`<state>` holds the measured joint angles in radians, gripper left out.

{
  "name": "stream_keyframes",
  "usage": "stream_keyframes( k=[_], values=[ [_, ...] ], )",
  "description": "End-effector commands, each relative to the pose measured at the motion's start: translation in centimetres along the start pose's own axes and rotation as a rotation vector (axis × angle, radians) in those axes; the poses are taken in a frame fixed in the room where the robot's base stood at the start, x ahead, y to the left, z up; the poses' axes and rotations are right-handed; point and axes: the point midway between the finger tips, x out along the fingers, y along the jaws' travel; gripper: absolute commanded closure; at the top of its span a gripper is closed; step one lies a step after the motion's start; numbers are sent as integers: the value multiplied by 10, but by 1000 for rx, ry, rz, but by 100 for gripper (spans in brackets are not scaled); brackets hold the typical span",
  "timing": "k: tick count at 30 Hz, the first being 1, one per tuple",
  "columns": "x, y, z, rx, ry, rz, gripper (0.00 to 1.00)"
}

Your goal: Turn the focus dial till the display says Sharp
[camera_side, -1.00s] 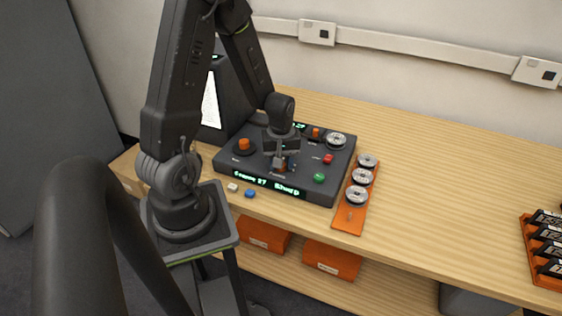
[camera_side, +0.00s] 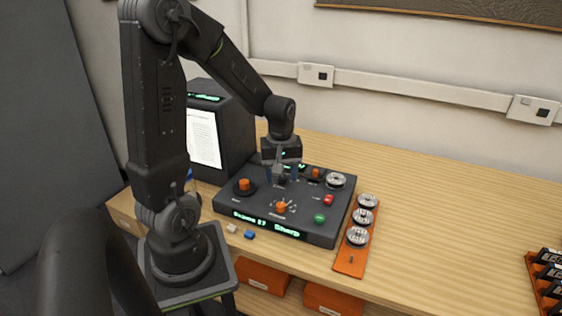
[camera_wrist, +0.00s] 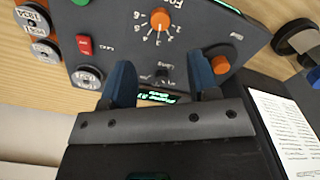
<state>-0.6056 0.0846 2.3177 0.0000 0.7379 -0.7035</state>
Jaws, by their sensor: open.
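The dark console (camera_side: 231,205) sits on the wooden bench. Its front display (camera_side: 268,225) shows green text, with the right word reading "Sharp". The focus dial (camera_side: 281,207) is an orange knob in the front middle of the console; in the wrist view this dial (camera_wrist: 160,18) has a ring of numbers and a white pointer mark. My gripper (camera_side: 281,177) hangs above the back part of the console, clear of the dial. In the wrist view its blue fingers (camera_wrist: 162,75) are apart with nothing between them.
Another orange knob (camera_side: 244,184), a red switch (camera_side: 328,200) and a green button (camera_side: 320,218) are on the console. An orange strip with several reels (camera_side: 350,262) lies to the right. A dark screen unit (camera_side: 236,135) stands behind left.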

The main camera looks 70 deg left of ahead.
Motion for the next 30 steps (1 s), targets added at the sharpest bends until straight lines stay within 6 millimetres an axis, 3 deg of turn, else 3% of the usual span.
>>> stream_keyframes(
  k=[3, 7, 22, 26, 30],
  values=[
    [-21, 0, 0, 0, 3, 3, 45],
    [-34, 0, 0, 0, 1, 1, 45],
    [-43, 2, 4, 28, 8, 7, 45],
    [-63, 10, 30, 195, 59, 50, 45],
    [-96, 15, 81, 525, 160, 133, 45]
  ],
)
